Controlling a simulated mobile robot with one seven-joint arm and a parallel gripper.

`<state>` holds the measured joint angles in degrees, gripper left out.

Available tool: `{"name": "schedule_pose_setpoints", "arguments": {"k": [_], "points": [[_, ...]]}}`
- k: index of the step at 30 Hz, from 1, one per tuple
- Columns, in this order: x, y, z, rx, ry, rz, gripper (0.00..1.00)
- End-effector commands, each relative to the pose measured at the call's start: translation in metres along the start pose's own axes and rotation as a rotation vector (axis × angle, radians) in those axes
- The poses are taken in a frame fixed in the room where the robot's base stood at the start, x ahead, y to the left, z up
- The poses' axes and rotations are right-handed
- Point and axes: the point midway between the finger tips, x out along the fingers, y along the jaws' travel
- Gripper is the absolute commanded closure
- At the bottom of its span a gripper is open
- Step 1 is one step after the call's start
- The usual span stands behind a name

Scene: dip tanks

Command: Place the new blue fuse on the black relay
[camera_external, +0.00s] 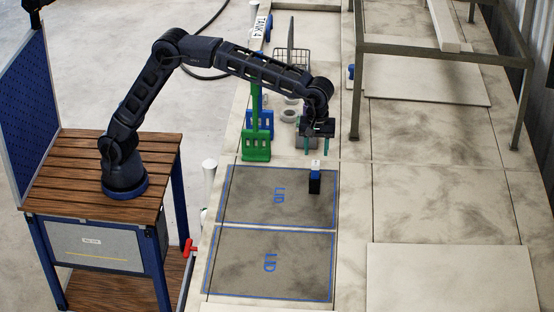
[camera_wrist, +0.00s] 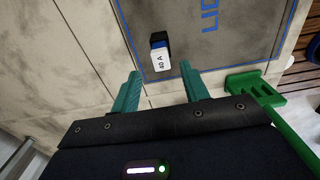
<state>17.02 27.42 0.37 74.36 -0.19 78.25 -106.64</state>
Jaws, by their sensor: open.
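A black relay (camera_external: 315,187) stands on the upper grey lid, near its right edge. A blue fuse (camera_external: 315,174) with a white top sits directly against the relay's upper end and looks seated on it. In the wrist view the fuse's white face (camera_wrist: 160,60) reads "40 A", with a blue band and the black relay (camera_wrist: 159,38) behind it. My gripper (camera_external: 317,146) is open, with its teal fingers above and apart from the fuse. In the wrist view the fingertips (camera_wrist: 161,72) lie to either side of the white face, with nothing held between them.
A green bracket (camera_external: 257,147) and a blue bracket (camera_external: 260,122) stand left of my gripper. A wire basket (camera_external: 291,57) is farther back. A metal frame (camera_external: 440,52) stands on the right. The lower lid (camera_external: 290,270) is bare.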

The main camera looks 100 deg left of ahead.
Motion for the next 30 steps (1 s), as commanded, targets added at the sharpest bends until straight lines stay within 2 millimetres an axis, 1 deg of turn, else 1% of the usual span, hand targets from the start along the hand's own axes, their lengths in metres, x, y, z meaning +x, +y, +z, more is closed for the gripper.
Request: {"name": "schedule_pose_setpoints", "arguments": {"k": [1, 3, 7, 12, 25, 28, 30], "points": [[-0.008, 0.001, 0.0, 0.0, -0.001, 0.003, 0.55], [-0.016, 0.0, 0.0, 0.0, 0.0, 0.001, 0.55], [-0.026, 0.001, 0.0, 0.0, 0.0, 0.001, 0.55], [-0.03, 0.0, 0.0, 0.0, 0.0, 0.0, 0.55], [-0.03, -0.001, 0.0, 0.002, 0.0, 0.001, 0.55], [-0.036, -0.006, -0.001, 0.025, -0.007, 0.011, 0.55], [-0.044, -0.015, -0.002, 0.062, -0.014, 0.024, 0.55]]}}
